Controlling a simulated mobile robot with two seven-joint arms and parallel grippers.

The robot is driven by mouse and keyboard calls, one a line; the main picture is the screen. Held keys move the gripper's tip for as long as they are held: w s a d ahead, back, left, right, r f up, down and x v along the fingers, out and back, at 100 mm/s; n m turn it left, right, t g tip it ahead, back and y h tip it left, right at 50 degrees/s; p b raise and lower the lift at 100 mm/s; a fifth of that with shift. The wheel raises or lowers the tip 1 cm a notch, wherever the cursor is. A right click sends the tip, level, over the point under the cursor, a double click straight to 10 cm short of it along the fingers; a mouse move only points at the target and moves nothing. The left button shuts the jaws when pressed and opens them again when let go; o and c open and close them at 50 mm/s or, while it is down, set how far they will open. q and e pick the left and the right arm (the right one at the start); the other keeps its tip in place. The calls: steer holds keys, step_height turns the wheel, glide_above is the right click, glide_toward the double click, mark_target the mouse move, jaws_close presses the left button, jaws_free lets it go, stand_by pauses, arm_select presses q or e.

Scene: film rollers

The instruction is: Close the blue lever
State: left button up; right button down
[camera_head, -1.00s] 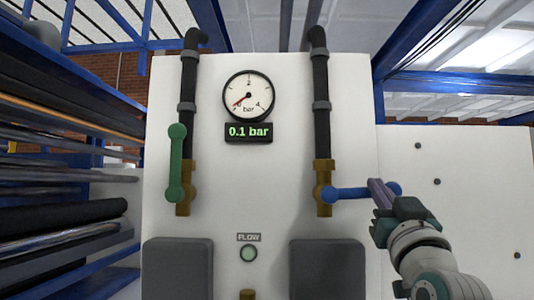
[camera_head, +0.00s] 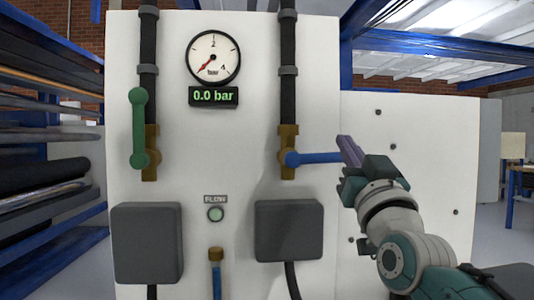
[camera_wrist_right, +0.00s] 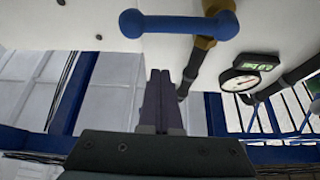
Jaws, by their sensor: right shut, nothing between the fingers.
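The blue lever (camera_head: 315,158) points sideways to the right from the brass valve (camera_head: 288,152) on the right black pipe, across the pipe's line. My right gripper (camera_head: 347,148) is shut and empty, with its purple fingers at the lever's outer end, hiding that end in the head view. In the right wrist view the blue lever (camera_wrist_right: 180,26) lies across the top, and the shut fingers (camera_wrist_right: 160,85) point up toward it with a small gap in the picture; I cannot tell whether they touch. My left gripper is not in view.
A green lever (camera_head: 138,128) stands upright along the left pipe. The gauge (camera_head: 213,57) display (camera_head: 213,96) reads 0.0 bar. Grey boxes (camera_head: 148,243) (camera_head: 289,230) stick out below. A rack (camera_head: 45,170) stands left.

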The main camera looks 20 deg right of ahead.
steer(key=v, duration=0.6)
steer(key=shift+d, duration=0.2)
